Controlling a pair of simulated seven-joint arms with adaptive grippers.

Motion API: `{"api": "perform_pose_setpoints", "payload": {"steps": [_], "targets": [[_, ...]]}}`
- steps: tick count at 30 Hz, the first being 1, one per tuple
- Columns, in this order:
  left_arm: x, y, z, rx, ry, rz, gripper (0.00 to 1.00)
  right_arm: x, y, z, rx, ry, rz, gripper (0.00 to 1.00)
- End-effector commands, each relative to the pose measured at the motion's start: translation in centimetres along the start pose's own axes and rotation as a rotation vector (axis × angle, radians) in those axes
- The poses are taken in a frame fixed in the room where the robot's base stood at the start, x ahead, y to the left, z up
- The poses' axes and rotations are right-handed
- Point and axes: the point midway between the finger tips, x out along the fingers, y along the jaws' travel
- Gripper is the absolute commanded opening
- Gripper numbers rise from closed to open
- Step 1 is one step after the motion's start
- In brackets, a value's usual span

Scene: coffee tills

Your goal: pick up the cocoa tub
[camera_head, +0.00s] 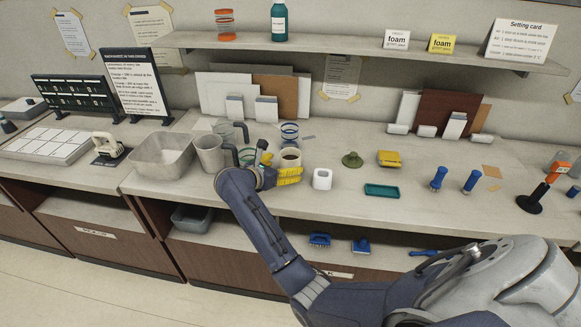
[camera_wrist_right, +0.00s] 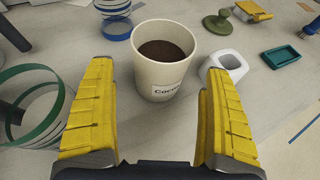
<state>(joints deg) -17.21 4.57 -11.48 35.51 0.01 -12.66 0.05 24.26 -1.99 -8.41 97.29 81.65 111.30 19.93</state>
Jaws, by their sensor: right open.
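The cocoa tub (camera_wrist_right: 157,80) is a cream cup with dark brown powder in it and a label on its front; it stands upright on the counter. In the head view the tub (camera_head: 290,159) is partly hidden by my right gripper (camera_head: 286,174). In the right wrist view my right gripper (camera_wrist_right: 160,125) has its yellow fingers apart, and the tub stands between and just beyond their tips. I cannot tell whether either finger touches it. My left gripper is not in view.
A white square holder (camera_head: 322,179) stands close to the right of the tub. A blue-banded clear cylinder (camera_head: 289,132) stands behind it, and a green-rimmed one (camera_wrist_right: 30,105) is to the left. A grey jug (camera_head: 209,154) and metal bin (camera_head: 161,155) are further left. A green tray (camera_head: 382,190) lies right.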

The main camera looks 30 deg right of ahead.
Motion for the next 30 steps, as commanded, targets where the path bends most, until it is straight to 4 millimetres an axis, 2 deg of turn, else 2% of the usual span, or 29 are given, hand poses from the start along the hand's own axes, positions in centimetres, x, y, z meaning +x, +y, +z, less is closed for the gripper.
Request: {"api": "perform_pose_setpoints", "payload": {"steps": [6, 12, 22, 30], "targets": [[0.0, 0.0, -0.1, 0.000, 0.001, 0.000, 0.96, 2.7, -0.1, 0.1, -0.002, -0.003, -0.002, 0.86], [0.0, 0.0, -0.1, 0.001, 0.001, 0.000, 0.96, 4.4, 0.0, 0.1, -0.001, -0.002, -0.001, 0.86], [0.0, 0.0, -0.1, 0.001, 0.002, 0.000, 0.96, 4.7, 0.0, 0.1, 0.000, -0.001, -0.001, 0.86], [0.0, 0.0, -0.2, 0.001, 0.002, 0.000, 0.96, 4.6, 0.0, 0.1, -0.001, -0.001, -0.001, 0.55]]}}
